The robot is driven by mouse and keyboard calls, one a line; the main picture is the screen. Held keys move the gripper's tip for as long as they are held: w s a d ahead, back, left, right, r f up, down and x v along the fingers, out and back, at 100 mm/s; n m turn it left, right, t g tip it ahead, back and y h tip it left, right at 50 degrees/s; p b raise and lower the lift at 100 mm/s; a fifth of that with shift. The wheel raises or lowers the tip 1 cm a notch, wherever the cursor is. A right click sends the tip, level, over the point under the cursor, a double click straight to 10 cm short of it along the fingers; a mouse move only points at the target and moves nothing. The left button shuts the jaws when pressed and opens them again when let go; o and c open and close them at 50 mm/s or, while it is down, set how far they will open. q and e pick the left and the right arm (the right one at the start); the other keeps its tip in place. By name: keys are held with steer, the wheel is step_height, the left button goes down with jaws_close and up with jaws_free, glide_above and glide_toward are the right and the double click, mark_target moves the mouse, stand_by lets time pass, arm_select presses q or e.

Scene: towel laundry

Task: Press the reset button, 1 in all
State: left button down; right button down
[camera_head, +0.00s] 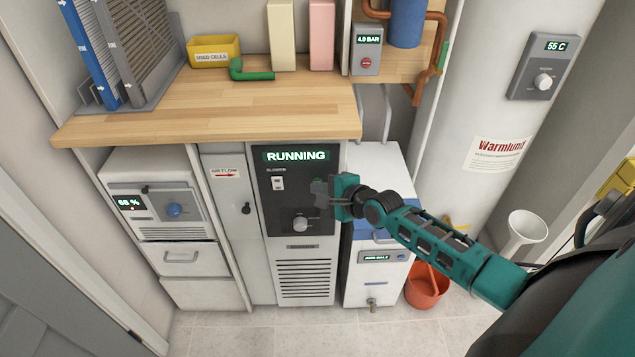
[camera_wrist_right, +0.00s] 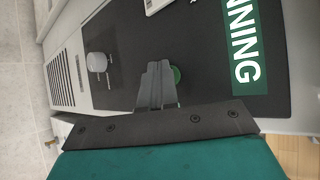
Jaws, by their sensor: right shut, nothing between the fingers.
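The blower unit (camera_head: 303,262) has a dark panel with a green-lit display (camera_head: 296,155) reading RUNNING. A round green button (camera_wrist_right: 178,74) on this panel shows in the right wrist view, partly hidden behind my fingers. Its label is not visible, so I cannot tell if it is the reset button. My right gripper (camera_head: 318,188) is shut and empty at the right side of the panel. In the right wrist view its fingertips (camera_wrist_right: 158,68) overlap the button's edge; I cannot tell whether they touch it. My left gripper is not in view.
A knob (camera_head: 300,223) and a white switch (camera_head: 278,183) sit on the same panel. A wooden counter (camera_head: 210,112) overhangs above. A white box unit (camera_head: 352,275) stands to the right, with an orange bucket (camera_head: 428,290) beside it. The tiled floor in front is clear.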

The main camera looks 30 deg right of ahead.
steer(key=shift+s+a+p, duration=0.35)
steer(key=shift+s+p, duration=0.3)
steer(key=shift+p, duration=0.2)
steer(key=s+a+p, duration=0.1)
steer(key=s+p, duration=0.1)
steer(key=s, duration=0.1)
steer(key=s+a+p, duration=0.1)
steer(key=shift+s+a+p, duration=0.15)
steer(key=shift+a+p, duration=0.2)
